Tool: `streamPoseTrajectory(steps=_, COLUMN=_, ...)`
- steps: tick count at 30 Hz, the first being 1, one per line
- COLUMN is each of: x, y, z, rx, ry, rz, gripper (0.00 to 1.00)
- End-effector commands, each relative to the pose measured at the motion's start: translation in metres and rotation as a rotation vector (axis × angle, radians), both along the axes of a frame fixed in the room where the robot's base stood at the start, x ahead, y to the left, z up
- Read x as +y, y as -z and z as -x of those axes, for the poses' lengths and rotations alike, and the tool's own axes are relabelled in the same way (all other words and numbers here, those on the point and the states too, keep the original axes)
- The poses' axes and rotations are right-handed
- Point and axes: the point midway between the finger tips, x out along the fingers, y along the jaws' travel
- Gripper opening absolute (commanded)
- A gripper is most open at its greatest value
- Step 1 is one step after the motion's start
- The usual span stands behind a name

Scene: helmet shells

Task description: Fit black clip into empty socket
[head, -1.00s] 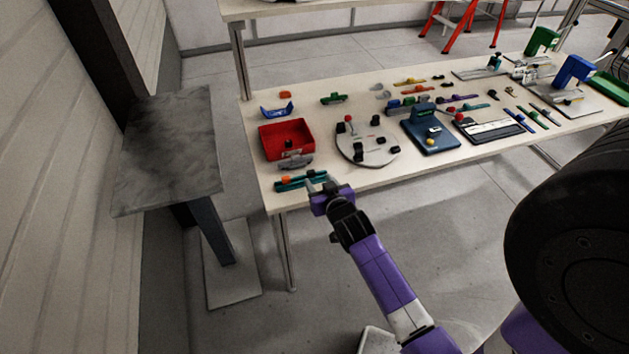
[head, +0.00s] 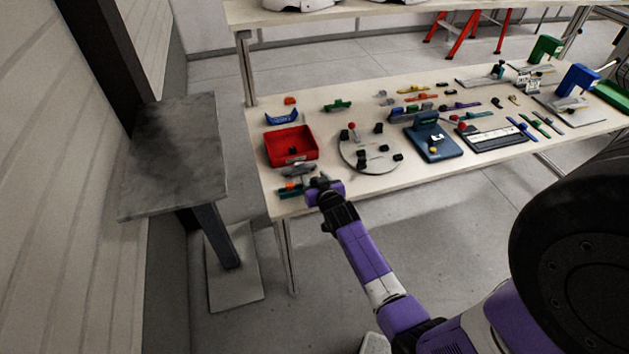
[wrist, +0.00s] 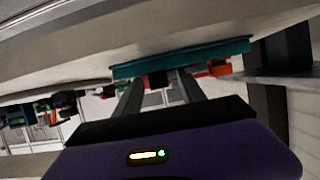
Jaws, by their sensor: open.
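A small black clip (head: 293,150) appears to lie in the red tray (head: 270,158) at the table's left end. A round grey plate (head: 367,158) to its right carries several black clips; I cannot tell which socket on it is empty. My gripper (head: 314,182) is at the table's front left edge, beside a teal bar (head: 284,193) with an orange part. In the wrist view my gripper (wrist: 158,82) has its two fingers apart, with the teal bar (wrist: 200,54) just beyond the tips. Nothing shows held between them.
A grey part (head: 298,170) lies between the tray and the teal bar. A blue fixture (head: 436,152) and a black-and-white panel (head: 495,137) stand further right. Small coloured parts lie behind. A grey stand (head: 175,165) is left of the table, with a gap between.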

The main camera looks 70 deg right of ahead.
Motion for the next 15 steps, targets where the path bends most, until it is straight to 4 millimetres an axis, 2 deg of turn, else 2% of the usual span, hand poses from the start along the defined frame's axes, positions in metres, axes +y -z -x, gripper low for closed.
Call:
streamPoseTrajectory(steps=2, x=0.0002, y=0.0001, z=0.0002, rx=0.0, ry=0.0, rz=0.0, gripper=0.47)
streamPoseTrajectory(steps=3, x=0.0002, y=0.0001, z=0.0002, rx=0.0, ry=0.0, rz=0.0, gripper=0.43)
streamPoseTrajectory(steps=9, x=0.0003, y=0.0, z=0.0003, rx=0.0, ry=0.0, rz=0.0, gripper=0.04)
streamPoseTrajectory(steps=10, x=0.0003, y=0.0, z=0.0003, rx=0.001, ry=0.0, rz=0.001, gripper=0.0)
streamPoseTrajectory(steps=15, x=0.0003, y=-0.0001, z=0.0003, rx=0.001, ry=0.0, rz=0.001, gripper=0.0)
